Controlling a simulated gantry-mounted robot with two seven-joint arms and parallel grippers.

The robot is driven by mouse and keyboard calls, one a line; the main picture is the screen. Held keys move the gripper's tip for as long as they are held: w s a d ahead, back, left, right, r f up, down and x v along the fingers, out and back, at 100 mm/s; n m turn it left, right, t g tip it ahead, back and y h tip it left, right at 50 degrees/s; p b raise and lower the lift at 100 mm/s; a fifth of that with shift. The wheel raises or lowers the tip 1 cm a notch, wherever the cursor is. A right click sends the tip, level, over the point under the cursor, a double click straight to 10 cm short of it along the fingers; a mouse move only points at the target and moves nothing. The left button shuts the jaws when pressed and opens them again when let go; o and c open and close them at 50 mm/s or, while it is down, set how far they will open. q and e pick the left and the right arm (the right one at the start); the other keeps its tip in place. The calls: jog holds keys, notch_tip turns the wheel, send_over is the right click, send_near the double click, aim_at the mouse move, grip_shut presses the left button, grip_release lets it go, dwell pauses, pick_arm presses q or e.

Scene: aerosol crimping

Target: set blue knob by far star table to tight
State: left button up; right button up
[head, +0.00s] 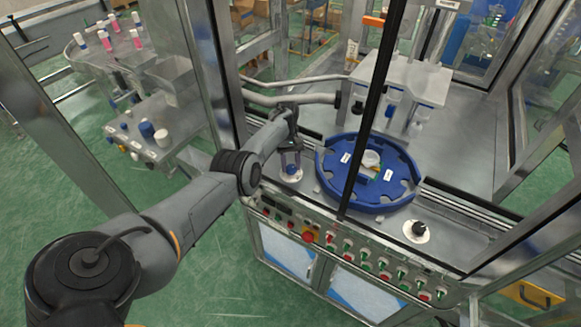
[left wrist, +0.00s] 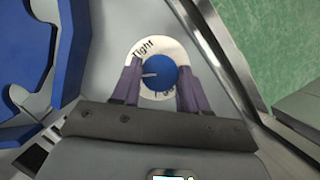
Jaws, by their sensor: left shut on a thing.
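The blue knob (left wrist: 160,72) sits on a white round dial plate (left wrist: 146,40) in the left wrist view. The plate reads "Tight" at its upper left; a second word below is partly hidden. The knob's white line points left, below the word "Tight". My left gripper (left wrist: 158,82) is shut on the knob, one finger on each side. In the head view the knob (head: 292,170) shows small under my left gripper (head: 291,164), left of the blue star table (head: 399,200). My right gripper is not in view.
A black knob on a white plate (head: 417,231) stands right of the star table. A panel of buttons and switches (head: 365,262) runs along the machine's front. A dark upright frame bar (head: 374,100) crosses before the star table. Metal frame posts stand near my left arm.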

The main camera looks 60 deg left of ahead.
pick_arm(q)
jog(key=shift+m+g+b, duration=0.3)
jog(key=shift+m+b, duration=0.15)
jog(key=shift+m, duration=0.35)
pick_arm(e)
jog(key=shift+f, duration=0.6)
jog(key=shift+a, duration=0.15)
pick_arm(q)
jog(key=o, duration=1.1)
jog(key=shift+c, duration=0.2)
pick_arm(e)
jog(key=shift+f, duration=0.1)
pick_arm(q)
jog(key=shift+r, duration=0.1)
